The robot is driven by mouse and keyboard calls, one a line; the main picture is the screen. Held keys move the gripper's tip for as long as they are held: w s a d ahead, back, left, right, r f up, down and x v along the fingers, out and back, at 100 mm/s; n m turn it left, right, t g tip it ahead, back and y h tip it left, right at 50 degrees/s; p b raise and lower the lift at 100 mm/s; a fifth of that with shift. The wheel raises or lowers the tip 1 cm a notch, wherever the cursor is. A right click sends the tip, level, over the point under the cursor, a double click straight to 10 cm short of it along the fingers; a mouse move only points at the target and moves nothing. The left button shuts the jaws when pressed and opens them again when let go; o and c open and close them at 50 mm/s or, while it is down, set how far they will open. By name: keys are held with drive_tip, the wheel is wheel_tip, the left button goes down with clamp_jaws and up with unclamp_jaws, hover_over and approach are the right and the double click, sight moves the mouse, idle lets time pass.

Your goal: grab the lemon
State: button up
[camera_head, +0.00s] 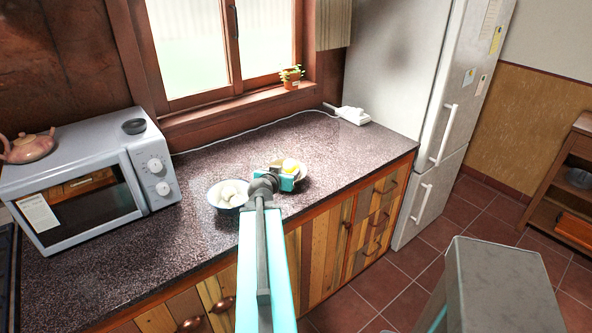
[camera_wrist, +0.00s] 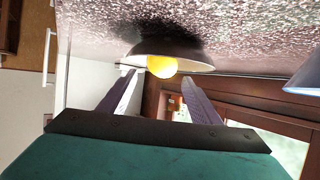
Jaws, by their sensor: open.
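The yellow lemon (camera_head: 290,164) sits in a bowl (camera_head: 301,175) on the speckled counter. In the wrist view the lemon (camera_wrist: 162,66) shows in front of the bowl's rim (camera_wrist: 200,63), between and beyond my two fingertips. That view is turned over, with the counter at the top. My gripper (camera_wrist: 160,82) is open and empty, its fingers pointing at the lemon. In the head view my gripper (camera_head: 285,173) is at the near left side of the bowl and hides part of it. I cannot tell the exact gap between fingers and lemon.
A second bowl (camera_head: 217,203) with pale round things stands just left of my gripper. A microwave (camera_head: 88,178) stands at the left. A white device (camera_head: 353,115) with a cable lies at the back, near the fridge (camera_head: 390,80). The counter right of the lemon's bowl is clear.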

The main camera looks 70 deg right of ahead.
sight(290, 168)
drive_tip(key=shift+d+f, duration=0.2)
drive_tip(key=shift+d, duration=0.45)
drive_tip(key=shift+w+d+f+p, duration=0.1)
drive_tip(key=shift+d+f+p, duration=0.3)
drive_tip(key=shift+d, duration=0.2)
drive_tip(key=shift+d, duration=0.1)
drive_tip(key=shift+p+x, duration=1)
drive_tip(key=shift+x, duration=0.15)
drive_tip(key=shift+p+x, duration=0.5)
drive_tip(key=shift+x, duration=0.45)
drive_tip(key=shift+w+d+f, duration=0.1)
drive_tip(key=shift+w+d, duration=0.1)
drive_tip(key=shift+d, duration=0.1)
drive_tip(key=c, duration=0.7)
